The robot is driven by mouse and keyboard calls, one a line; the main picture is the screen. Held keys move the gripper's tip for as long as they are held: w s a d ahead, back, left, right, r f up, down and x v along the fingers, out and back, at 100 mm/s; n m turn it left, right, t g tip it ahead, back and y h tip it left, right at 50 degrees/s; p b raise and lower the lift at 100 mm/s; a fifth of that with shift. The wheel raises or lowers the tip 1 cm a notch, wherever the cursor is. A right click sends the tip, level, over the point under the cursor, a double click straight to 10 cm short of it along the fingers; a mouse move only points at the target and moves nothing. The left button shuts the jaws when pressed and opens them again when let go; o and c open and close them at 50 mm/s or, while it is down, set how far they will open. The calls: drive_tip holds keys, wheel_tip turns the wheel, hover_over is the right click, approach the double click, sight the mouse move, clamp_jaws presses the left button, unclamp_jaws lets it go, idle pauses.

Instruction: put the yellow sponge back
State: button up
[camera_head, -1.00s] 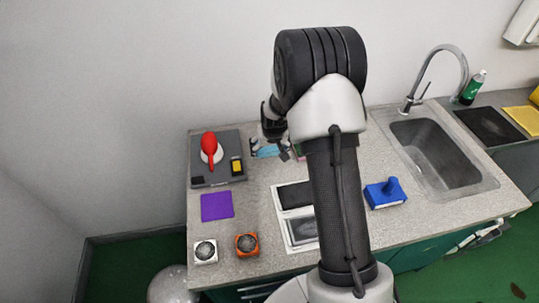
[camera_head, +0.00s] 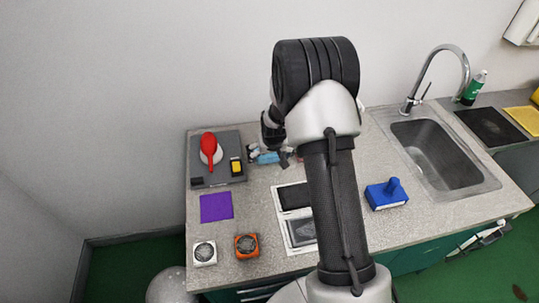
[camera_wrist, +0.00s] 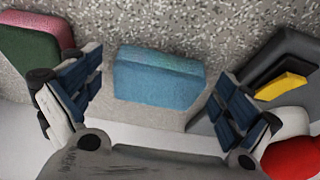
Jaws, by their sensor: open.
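In the wrist view my gripper (camera_wrist: 156,88) is open, with one finger on each side of a blue sponge-like block (camera_wrist: 158,78). The block rests on the speckled counter, and contact with the fingers cannot be told. In the head view it is a small blue patch (camera_head: 268,158), partly hidden by my arm. A yellow piece (camera_head: 536,96) is cut off at the right edge, above a flat yellow mat (camera_head: 523,118). Another yellow piece (camera_head: 236,166) sits on a black object on the grey tray (camera_head: 222,145). I cannot tell which yellow piece is the sponge.
A green and pink block (camera_wrist: 35,45) lies left of my gripper. A red-topped item (camera_head: 208,147) stands on the grey tray. A purple mat (camera_head: 216,207), orange-framed fan (camera_head: 246,245), blue handled block (camera_head: 386,194) and sink (camera_head: 435,155) share the counter. A green bottle (camera_head: 474,88) stands right.

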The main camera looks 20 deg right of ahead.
drive_tip(key=shift+r, duration=0.25)
drive_tip(key=s+a+r+p, duration=0.1)
drive_tip(key=s+a+r, duration=0.1)
drive_tip(key=s+r, duration=0.5)
drive_tip(key=s+a+r+n+p, duration=0.1)
drive_tip(key=s+a+r, duration=0.25)
drive_tip(key=r, duration=0.75)
drive_tip(key=s+a+r+p, duration=0.1)
drive_tip(key=s+a+r, duration=0.1)
drive_tip(key=s+r, duration=0.5)
drive_tip(key=s+a+r, duration=0.2)
drive_tip(key=s+r, duration=0.1)
drive_tip(key=s, duration=0.6)
drive_tip(key=s+a+r+n+y, duration=0.1)
drive_tip(key=s+a+r, duration=0.1)
drive_tip(key=s, duration=0.7)
drive_tip(key=shift+a+r, duration=0.25)
drive_tip(key=shift+r, duration=0.35)
